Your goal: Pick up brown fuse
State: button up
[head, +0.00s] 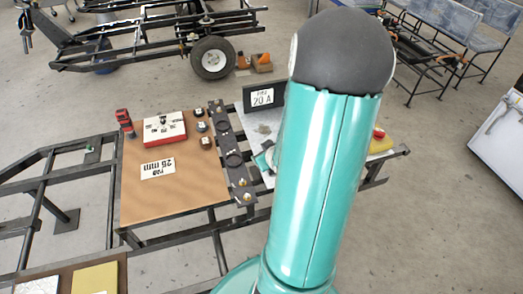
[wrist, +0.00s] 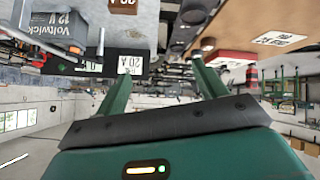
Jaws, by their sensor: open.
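A small dark brown round piece (head: 206,142), which looks like the brown fuse, sits at the right edge of the brown board, nearest me in a short row of small round pieces. A small brown round piece also shows in the wrist view (wrist: 208,44), close to the tip of the right finger; I cannot tell whether it is the same one. My gripper (wrist: 156,76) is open, with its two green fingers wide apart and nothing between them. In the head view my arm hides most of the gripper.
A brown board (head: 180,190) carries a red-and-white box (head: 164,128), a red item (head: 125,122) and a 25 mm label (head: 158,168). A dark perforated rail (head: 232,158) runs beside it. A 20 A sign (head: 263,97) stands behind. A 12 V battery (wrist: 55,30) shows in the wrist view.

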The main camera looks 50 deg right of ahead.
jog(key=s+d+f+m+t+h, duration=0.2)
jog(key=s+d+f+m+t, duration=0.15)
jog(key=s+f, duration=0.45)
jog(key=x, duration=0.8)
jog(key=shift+d, duration=0.1)
jog(key=shift+f+x, duration=0.15)
jog(key=shift+x, duration=1.15)
jog(key=shift+f+x, duration=0.2)
jog(key=shift+x, duration=1.15)
jog(key=shift+r, duration=0.1)
jog(key=c, duration=1.1)
jog(key=shift+o, duration=0.2)
jog(key=shift+r, duration=0.15)
